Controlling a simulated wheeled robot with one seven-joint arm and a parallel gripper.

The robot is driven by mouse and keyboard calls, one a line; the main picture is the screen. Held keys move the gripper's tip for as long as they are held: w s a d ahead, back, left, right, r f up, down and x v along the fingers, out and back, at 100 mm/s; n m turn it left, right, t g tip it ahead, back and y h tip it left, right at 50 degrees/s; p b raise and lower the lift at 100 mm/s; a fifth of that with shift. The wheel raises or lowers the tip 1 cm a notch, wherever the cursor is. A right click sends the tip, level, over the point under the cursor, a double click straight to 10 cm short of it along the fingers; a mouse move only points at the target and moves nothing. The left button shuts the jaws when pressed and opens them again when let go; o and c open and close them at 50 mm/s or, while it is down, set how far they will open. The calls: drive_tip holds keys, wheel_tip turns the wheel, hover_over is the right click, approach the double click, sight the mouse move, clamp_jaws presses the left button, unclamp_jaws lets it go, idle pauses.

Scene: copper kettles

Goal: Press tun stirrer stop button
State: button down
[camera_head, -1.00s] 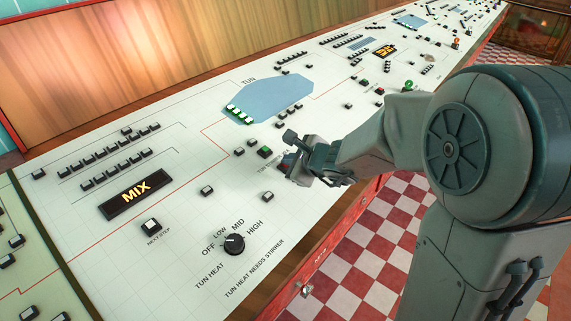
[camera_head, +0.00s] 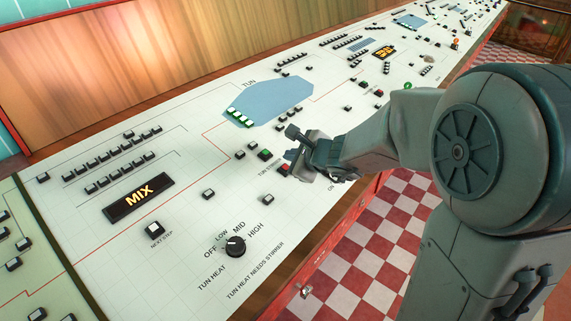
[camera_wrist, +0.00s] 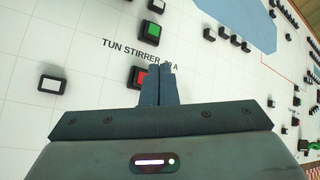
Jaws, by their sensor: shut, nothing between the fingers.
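The red tun stirrer stop button (camera_wrist: 139,77) sits in a black housing on the white panel, just below the printed label "TUN STIRRER" in the wrist view. The green button (camera_wrist: 152,31) is above that label. In the head view the red button (camera_head: 284,169) shows beside my gripper and the green button (camera_head: 265,154) lies up and left of it. My gripper (camera_wrist: 161,72) is shut and empty. In the wrist view its fingertips lie just right of the red button and overlap its edge. I cannot tell whether they touch it.
The white control panel (camera_head: 120,240) carries several small black-framed buttons, a MIX display (camera_head: 139,197) and a tun heat knob (camera_head: 235,245). A blue tun shape (camera_head: 275,100) is printed beyond. The checkered floor (camera_head: 380,245) lies past the panel's front edge.

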drive_tip(key=shift+s+d+r+p, duration=0.15)
drive_tip(key=shift+r+p, duration=0.4)
drive_tip(key=shift+r, duration=0.35)
drive_tip(key=shift+s+d+r+p, duration=0.15)
drive_tip(key=shift+r+p, duration=0.4)
drive_tip(key=shift+r, duration=0.3)
